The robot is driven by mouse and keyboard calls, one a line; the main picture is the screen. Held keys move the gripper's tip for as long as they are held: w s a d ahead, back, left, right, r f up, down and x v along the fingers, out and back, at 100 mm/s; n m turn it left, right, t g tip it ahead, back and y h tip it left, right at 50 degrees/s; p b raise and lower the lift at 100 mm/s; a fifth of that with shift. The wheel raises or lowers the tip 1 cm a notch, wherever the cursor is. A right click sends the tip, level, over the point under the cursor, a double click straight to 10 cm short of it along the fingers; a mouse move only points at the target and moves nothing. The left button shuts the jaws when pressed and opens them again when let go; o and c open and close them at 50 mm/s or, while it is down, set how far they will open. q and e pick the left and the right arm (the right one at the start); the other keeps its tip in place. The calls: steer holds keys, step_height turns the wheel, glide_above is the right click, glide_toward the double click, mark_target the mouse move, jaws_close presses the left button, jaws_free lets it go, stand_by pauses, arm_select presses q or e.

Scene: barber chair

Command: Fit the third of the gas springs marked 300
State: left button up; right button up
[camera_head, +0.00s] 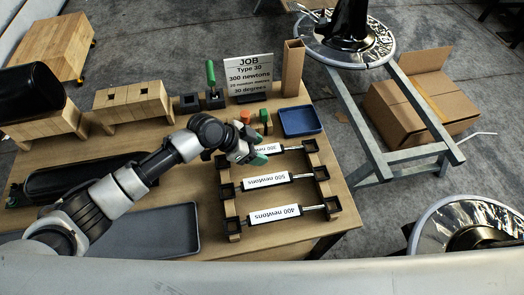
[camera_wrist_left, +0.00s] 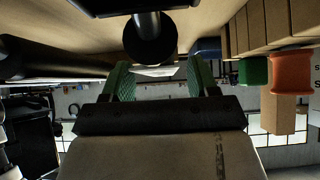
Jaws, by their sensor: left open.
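The job card (camera_head: 249,76) reads Type 30, 300 newtons and 30 degrees, with one line too small to read. A wooden rack (camera_head: 322,173) holds gas springs lying crosswise. The one marked 300 (camera_head: 282,147) is at the far end, its left part hidden by my left gripper. One marked 500 (camera_head: 266,180) and one marked 400 (camera_head: 274,214) lie nearer. My left gripper (camera_head: 262,155) is open at the 300 spring's left end. In the left wrist view its green fingers (camera_wrist_left: 158,80) are apart, with a dark cylinder (camera_wrist_left: 150,38) just beyond; contact is unclear. My right gripper is not in view.
A blue tray (camera_head: 300,121), a cardboard tube (camera_head: 292,68) and small orange and green items (camera_head: 246,117) stand behind the rack. A grey tray (camera_head: 150,232) lies at front left, near a black cushion (camera_head: 85,177). A chair base (camera_head: 345,40) stands on a trestle at right.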

arm_select(q)
steer(key=shift+x, duration=1.05)
steer(key=shift+r, duration=0.1)
jaws_close()
steer(key=shift+r, duration=0.1)
